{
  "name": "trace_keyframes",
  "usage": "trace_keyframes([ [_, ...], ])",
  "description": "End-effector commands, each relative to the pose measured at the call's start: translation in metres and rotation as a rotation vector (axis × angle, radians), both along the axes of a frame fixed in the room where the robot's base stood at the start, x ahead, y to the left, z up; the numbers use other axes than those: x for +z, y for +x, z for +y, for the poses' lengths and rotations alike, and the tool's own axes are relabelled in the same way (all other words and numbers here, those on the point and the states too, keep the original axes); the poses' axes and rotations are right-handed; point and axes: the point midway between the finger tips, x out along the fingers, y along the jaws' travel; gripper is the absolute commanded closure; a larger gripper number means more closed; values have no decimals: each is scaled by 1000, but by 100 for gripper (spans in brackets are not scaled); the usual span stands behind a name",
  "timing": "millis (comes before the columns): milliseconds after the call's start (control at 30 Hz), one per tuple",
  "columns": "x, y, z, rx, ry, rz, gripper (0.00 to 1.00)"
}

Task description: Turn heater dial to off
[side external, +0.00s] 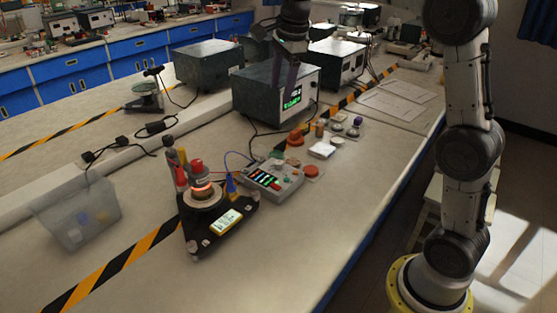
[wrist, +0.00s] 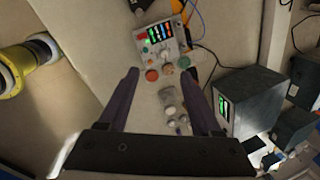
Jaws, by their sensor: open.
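A heater with a glowing orange ring (side external: 203,187) sits on a black three-cornered base (side external: 194,232) with a small lit display (side external: 226,221). Beside it a grey control box (side external: 287,190) has coloured bars and small knobs; it also shows in the wrist view (wrist: 141,42). A red knob (wrist: 152,75) and a green knob (wrist: 184,62) lie at its near edge. I cannot tell which knob is the heater dial. My gripper (wrist: 161,73) is open and empty, above the bench. In the side view my gripper (side external: 284,88) hangs in front of a dark instrument box, apart from the knobs.
Dark instrument boxes (side external: 252,97) with green readouts stand behind. Small jars and knobs (side external: 338,128) lie to the right of the control box. A clear bin (side external: 75,213) is at left. Cables cross the bench. The front bench strip (side external: 300,235) is clear.

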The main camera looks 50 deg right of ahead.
Motion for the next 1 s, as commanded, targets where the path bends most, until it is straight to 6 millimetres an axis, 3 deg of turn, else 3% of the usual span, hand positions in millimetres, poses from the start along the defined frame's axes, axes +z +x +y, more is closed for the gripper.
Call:
trace_keyframes([
  [100,-39,37,-25,-101,26,62,34],
  [300,-105,69,-59,-157,46,151,34],
  [433,-138,70,-70,-174,59,205,34],
  [667,-160,68,-75,-185,65,228,34],
  [1000,-222,67,-75,-184,65,229,34],
])
